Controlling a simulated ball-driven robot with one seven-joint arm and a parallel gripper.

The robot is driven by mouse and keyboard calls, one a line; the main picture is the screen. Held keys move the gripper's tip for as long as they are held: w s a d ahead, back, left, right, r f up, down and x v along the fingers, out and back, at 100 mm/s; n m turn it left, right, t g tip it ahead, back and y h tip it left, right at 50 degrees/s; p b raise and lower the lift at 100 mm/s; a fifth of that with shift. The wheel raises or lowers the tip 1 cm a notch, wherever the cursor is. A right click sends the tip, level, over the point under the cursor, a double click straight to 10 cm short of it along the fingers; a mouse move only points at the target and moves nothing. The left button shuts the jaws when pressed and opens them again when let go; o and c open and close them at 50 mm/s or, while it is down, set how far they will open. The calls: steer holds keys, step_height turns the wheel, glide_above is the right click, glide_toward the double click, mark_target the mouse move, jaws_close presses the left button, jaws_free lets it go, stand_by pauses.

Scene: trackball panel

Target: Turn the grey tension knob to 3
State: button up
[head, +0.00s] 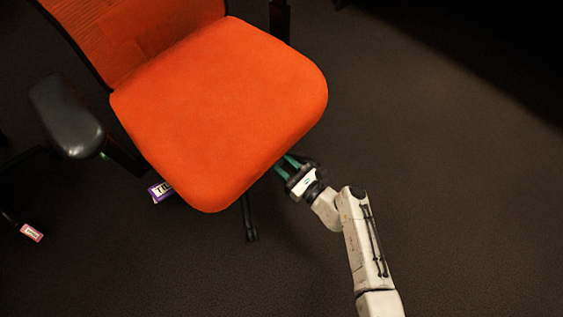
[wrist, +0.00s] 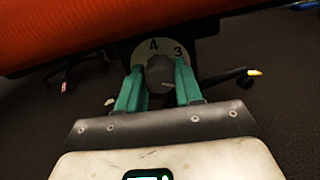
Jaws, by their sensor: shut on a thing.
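The grey tension knob (wrist: 159,74) sits under the front of an orange chair seat (head: 225,105), in front of a pale dial plate (wrist: 166,46) marked 4 at upper left and 3 at upper right. My gripper (wrist: 158,78) has its green fingers on either side of the knob and is shut on it. A pale line shows low on the knob, but I cannot tell for certain which number it marks. In the head view my gripper (head: 284,166) is at the seat's front right edge, and the seat hides the knob.
A black armrest (head: 66,115) stands at the seat's left. A purple tag (head: 160,191) with partly hidden lettering pokes out below the seat, and a pink tag (head: 31,233) is at far left. A dark chair-base leg (head: 249,218) lies below. The carpet right of the chair is clear.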

steer(key=n+b, duration=0.1)
steer(key=n, duration=0.2)
steer(key=n+b, duration=0.2)
steer(key=shift+f+n, duration=0.2)
steer(key=shift+n, duration=0.2)
steer(key=n+b, duration=0.4)
steer(key=n, duration=0.1)
steer(key=shift+s+a+n, duration=0.1)
steer(key=shift+s+n, duration=0.05)
steer(key=shift+n, duration=0.25)
steer(key=o, duration=1)
steer(key=shift+r, duration=0.1)
steer(key=shift+o, duration=0.2)
steer(key=p+v, duration=0.3)
steer(key=v, duration=0.7)
steer(key=shift+s+d, duration=0.25)
steer(key=shift+d, duration=0.05)
